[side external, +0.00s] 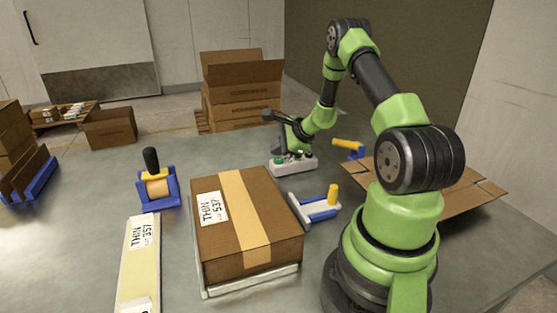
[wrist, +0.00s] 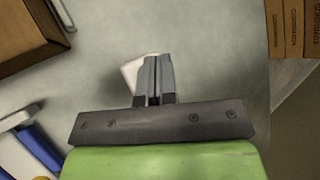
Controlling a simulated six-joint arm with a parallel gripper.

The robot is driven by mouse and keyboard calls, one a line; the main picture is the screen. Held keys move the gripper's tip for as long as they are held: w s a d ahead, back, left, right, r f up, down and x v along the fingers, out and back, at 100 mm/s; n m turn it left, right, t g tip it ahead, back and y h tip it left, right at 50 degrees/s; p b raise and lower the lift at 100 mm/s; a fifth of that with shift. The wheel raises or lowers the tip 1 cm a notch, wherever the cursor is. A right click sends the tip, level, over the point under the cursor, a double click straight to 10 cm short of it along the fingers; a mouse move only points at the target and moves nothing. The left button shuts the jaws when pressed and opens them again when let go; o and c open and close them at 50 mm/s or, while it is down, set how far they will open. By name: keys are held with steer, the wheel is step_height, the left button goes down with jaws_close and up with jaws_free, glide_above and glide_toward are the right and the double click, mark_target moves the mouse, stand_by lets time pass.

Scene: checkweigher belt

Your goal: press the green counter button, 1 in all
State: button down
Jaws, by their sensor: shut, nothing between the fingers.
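A small white button box (side external: 293,165) stands on the grey table beyond the carton in the side view. A green button (side external: 278,160) shows on its top at the left end. My gripper (side external: 281,151) is over the box with its fingers shut and empty. I cannot tell whether the fingertips touch the box. In the wrist view the shut fingers (wrist: 157,62) cover most of the box, and only a white corner (wrist: 130,72) shows beside them. The button is hidden there.
A taped carton (side external: 215,240) sits on the weigher in front. A blue tape dispenser (side external: 172,194), a blue and white tool with a yellow handle (side external: 320,211) and a flattened carton (side external: 470,200) lie around. Stacked cartons (side external: 240,105) stand behind. The table left of the button box is clear.

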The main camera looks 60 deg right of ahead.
mark_target(278, 160)
steer(key=shift+r, duration=0.2)
steer(key=shift+r, duration=2.5)
steer(key=w+a+r+n+g+y, duration=0.1)
steer(key=a+r+n+y, duration=0.3)
steer(key=a+r+n, duration=1)
steer(key=s+a+r+n, duration=0.3)
steer(key=s+a+n, duration=0.1)
steer(key=s+a, duration=0.4)
steer(key=s+a+r+n+g+h, duration=0.1)
steer(key=s+a+r+n, duration=0.2)
steer(key=s+a+n, duration=0.2)
steer(key=shift+s+a+n+h, duration=0.3)
steer(key=shift+s+a, duration=1.5)
steer(key=shift+s, duration=0.3)
